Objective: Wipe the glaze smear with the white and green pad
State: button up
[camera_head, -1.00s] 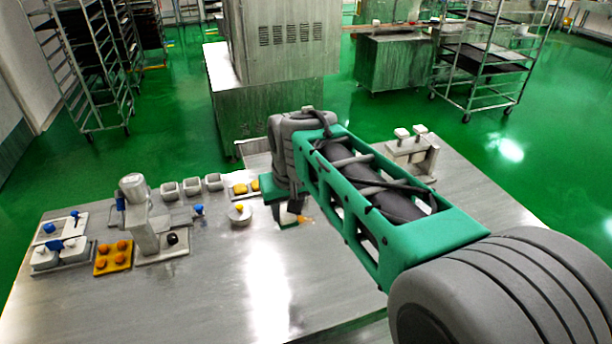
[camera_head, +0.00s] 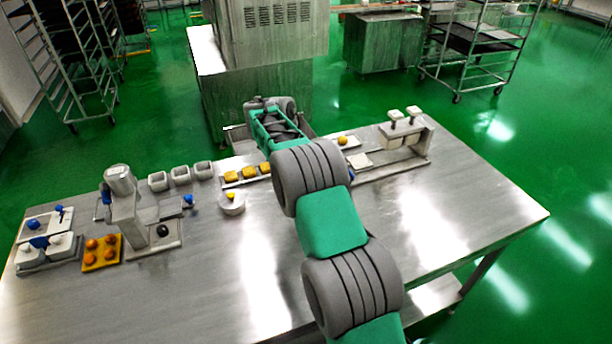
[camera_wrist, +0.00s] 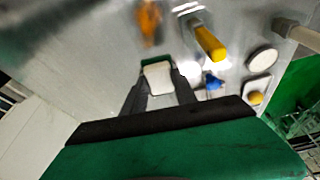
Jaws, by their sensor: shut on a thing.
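My gripper (camera_wrist: 158,88) is shut on the white and green pad (camera_wrist: 159,77), whose white face shows between the two fingers in the wrist view. A blurred orange patch (camera_wrist: 149,22), which looks like the glaze smear, lies on the steel surface at the top of the wrist view, apart from the pad. I cannot tell how high the pad is above the table. In the head view my arm hides the gripper and pad, and the smear does not show.
A yellow-handled tool (camera_wrist: 210,42) and a white disc (camera_wrist: 262,58) are right of the pad. On the steel table (camera_head: 430,225) stand a press machine (camera_head: 125,205), an orange tray (camera_head: 101,265), white cups (camera_head: 181,176) and a two-knob device (camera_head: 404,130). The table's front is mostly bare.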

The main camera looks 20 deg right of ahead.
jog(key=shift+f+b, duration=3.25)
jog(key=shift+f, duration=0.3)
jog(key=shift+a+f, duration=0.35)
jog(key=shift+f, duration=0.1)
jog(key=shift+a+b, duration=0.4)
jog(key=shift+a, duration=3.8)
jog(key=shift+d, duration=4.65)
jog(key=shift+s+a, duration=0.15)
jog(key=shift+a, duration=4.8)
jog(key=shift+d+p, duration=0.3)
jog(key=shift+d, duration=4.6)
notch_tip(320, 180, up, 8)
jog(key=p, duration=0.6)
jog(key=shift+r+p, duration=0.1)
jog(key=shift+p, duration=0.3)
